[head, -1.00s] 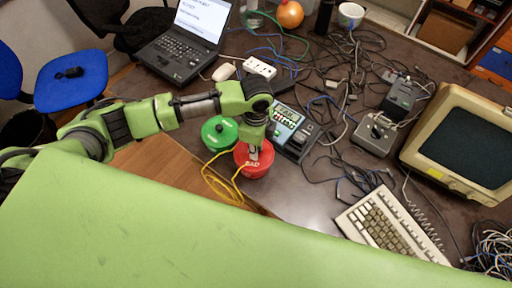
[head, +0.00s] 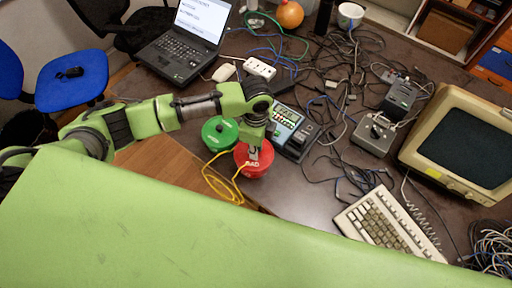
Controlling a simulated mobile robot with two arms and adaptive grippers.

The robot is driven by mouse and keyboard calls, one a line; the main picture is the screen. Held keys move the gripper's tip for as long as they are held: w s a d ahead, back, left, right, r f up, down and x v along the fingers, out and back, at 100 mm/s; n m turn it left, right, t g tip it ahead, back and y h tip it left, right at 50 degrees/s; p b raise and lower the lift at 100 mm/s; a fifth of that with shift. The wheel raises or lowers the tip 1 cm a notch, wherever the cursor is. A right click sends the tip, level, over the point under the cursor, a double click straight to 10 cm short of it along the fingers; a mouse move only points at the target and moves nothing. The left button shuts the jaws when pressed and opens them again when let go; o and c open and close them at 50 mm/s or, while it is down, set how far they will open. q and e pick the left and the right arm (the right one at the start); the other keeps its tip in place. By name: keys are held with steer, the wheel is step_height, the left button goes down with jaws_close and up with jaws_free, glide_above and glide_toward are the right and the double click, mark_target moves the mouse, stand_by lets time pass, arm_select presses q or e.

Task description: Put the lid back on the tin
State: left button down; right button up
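A red round tin (head: 253,170) marked "BAD" stands near the front edge of the table. A green round tin (head: 217,135), with a small dark knob on its green top, stands just behind it to the left. My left gripper (head: 254,154) points down at the top of the red tin and hides part of it. Its fingers are small here, and I cannot tell whether they are open or shut, or whether they hold a lid. I cannot make out a separate loose lid. My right gripper is not in view.
A device with a display (head: 287,126) stands close right of the tins. A yellow cable (head: 211,182) loops beside the red tin. A keyboard (head: 385,225), a grey box (head: 374,135), a monitor (head: 460,145) and tangled cables crowd the right. A laptop (head: 185,45) stands at the back.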

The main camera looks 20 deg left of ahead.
arm_select(q)
steer(key=shift+f+p, duration=0.15)
steer(key=shift+p, duration=0.2)
stand_by(0.3)
steer(key=shift+p, duration=0.4)
stand_by(0.5)
steer(key=c, duration=1.8)
jaws_free()
steer(key=shift+c, duration=0.2)
steer(key=o, duration=0.5)
steer(key=shift+c, duration=0.2)
